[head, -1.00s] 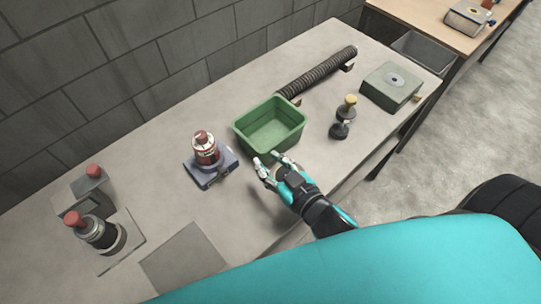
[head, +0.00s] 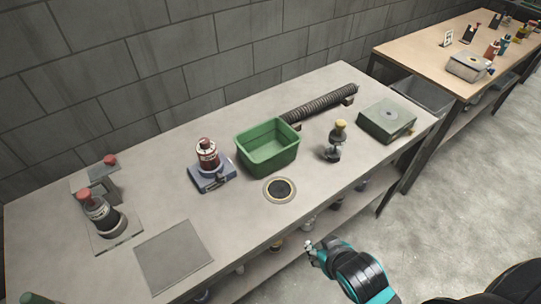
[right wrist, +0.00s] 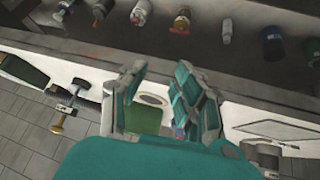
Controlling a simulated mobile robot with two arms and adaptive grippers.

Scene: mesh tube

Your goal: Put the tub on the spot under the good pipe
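The green tub (head: 267,146) stands empty and upright on the grey bench. A round dark spot with a pale ring (head: 280,190) is on the bench just in front of it; the tub is beside it, not on it. A dark ribbed pipe (head: 320,103) lies behind and right of the tub. My right gripper (head: 313,247) is off the bench's front edge, away from the tub. In the right wrist view its fingers (right wrist: 162,75) are apart and empty, with the tub (right wrist: 144,120) and ring (right wrist: 154,99) beyond. My left gripper is not in view.
A red-topped bottle on a blue base (head: 208,165) stands left of the tub. A yellow-topped fitting (head: 336,140) and a grey-green box (head: 387,120) stand right. A flat grey plate (head: 174,256) lies front left. Several items sit on the lower shelf.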

